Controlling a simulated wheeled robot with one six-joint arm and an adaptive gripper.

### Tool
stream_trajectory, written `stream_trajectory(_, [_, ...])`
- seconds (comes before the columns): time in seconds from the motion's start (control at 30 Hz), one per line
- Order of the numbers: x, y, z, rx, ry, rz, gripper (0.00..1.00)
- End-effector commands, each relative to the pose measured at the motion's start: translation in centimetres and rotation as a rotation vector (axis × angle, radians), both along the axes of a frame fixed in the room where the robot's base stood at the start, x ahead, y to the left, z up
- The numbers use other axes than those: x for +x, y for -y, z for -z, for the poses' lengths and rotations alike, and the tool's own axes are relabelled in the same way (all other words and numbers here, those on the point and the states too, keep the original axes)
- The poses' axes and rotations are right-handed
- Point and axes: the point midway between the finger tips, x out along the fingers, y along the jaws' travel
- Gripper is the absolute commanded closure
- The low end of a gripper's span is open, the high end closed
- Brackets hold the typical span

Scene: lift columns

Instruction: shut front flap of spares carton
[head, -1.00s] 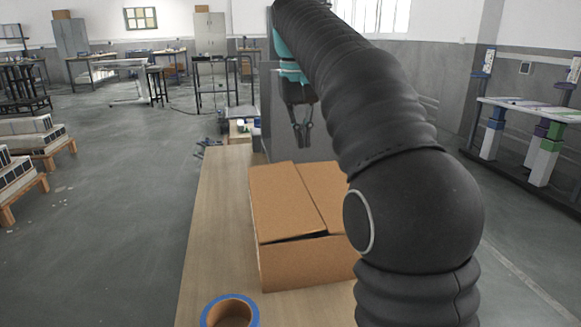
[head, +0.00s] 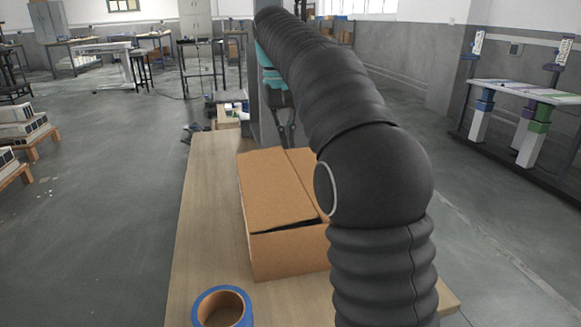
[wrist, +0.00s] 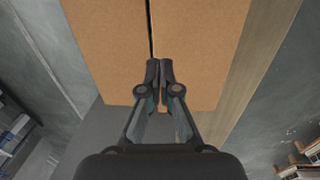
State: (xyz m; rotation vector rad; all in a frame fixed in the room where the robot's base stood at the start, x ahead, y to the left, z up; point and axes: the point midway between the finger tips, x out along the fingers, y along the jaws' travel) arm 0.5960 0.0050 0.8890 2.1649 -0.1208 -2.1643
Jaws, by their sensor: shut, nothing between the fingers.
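The brown spares carton (head: 290,255) stands on the wooden table. Its left top flap (head: 272,192) and right top flap (head: 303,170) lie nearly flat, with a seam between them. A dark gap shows under the left flap's near edge. My arm covers the carton's right part. My gripper (head: 287,140) is at the carton's far end, partly hidden behind my arm. In the wrist view my gripper (wrist: 159,75) is shut and empty, its fingertips over the seam between the two flaps. I cannot tell whether they touch the cardboard.
A roll of blue tape (head: 222,308) lies on the table (head: 200,230) near its front edge. A grey post (head: 265,110) rises behind the carton. Small items (head: 228,116) lie beyond the table's far end. The table left of the carton is clear.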

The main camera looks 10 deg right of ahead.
Motion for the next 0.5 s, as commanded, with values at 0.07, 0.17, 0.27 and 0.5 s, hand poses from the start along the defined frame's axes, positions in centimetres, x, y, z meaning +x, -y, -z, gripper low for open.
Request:
stream_trajectory(0.07, [0.0, 0.2, 1.9, 0.0, -0.003, 0.0, 1.0])
stream_trajectory(0.17, [-0.1, 0.4, 3.6, 0.0, -0.002, 0.0, 1.0])
stream_trajectory(0.27, [-0.1, 0.5, 5.0, 0.0, -0.001, 0.0, 1.0])
stream_trajectory(0.5, [0.0, 0.7, 6.9, 0.0, -0.001, 0.0, 1.0])
